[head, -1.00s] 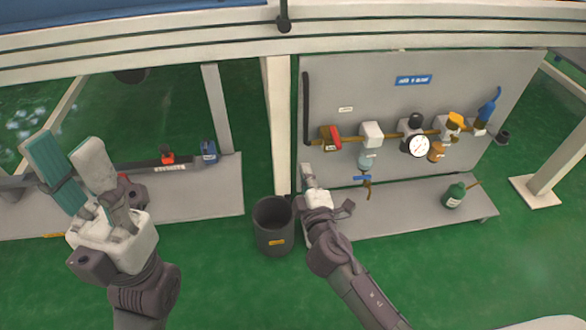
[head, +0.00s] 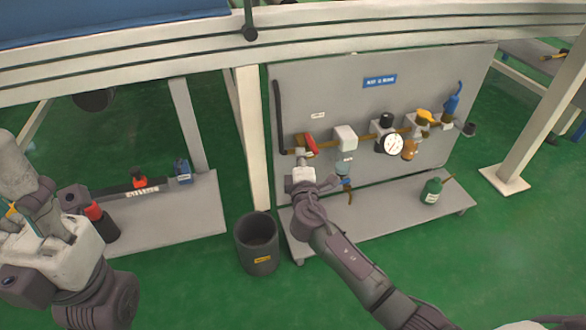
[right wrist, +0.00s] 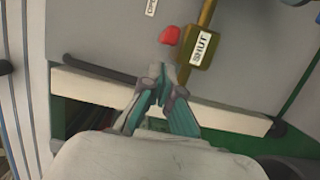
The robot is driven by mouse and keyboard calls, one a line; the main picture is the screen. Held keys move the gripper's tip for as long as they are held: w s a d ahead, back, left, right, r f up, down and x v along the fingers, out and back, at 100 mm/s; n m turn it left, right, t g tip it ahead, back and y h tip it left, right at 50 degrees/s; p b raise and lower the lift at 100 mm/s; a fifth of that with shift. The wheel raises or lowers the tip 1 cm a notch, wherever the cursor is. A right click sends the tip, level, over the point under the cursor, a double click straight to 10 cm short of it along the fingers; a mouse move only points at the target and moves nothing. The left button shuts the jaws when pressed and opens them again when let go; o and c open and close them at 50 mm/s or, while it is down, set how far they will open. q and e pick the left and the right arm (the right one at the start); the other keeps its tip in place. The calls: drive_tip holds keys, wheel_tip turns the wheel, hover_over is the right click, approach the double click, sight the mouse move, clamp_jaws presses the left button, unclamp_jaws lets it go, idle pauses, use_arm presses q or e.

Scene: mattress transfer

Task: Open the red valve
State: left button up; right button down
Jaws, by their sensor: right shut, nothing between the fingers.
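The red valve handle (head: 311,141) is at the left end of the brass pipe on the grey panel. In the right wrist view the red handle (right wrist: 169,36) is beside a brass body (right wrist: 197,50) labelled "SHUT". My right gripper (head: 298,158) is shut and empty, just below and left of the valve. In the right wrist view its fingertips (right wrist: 164,74) are together, apart from the handle by a small gap. My left gripper (head: 30,200) is at the left edge, far from the valve; its finger gap is unclear.
The pipe carries a gauge (head: 393,144), a yellow handle (head: 424,117) and a blue handle (head: 453,103). A dark bin (head: 257,246) stands below the panel's left end. An overhead beam (head: 120,64) crosses above.

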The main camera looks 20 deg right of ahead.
drive_tip(key=shift+d, duration=0.75)
drive_tip(key=shift+d, duration=0.15)
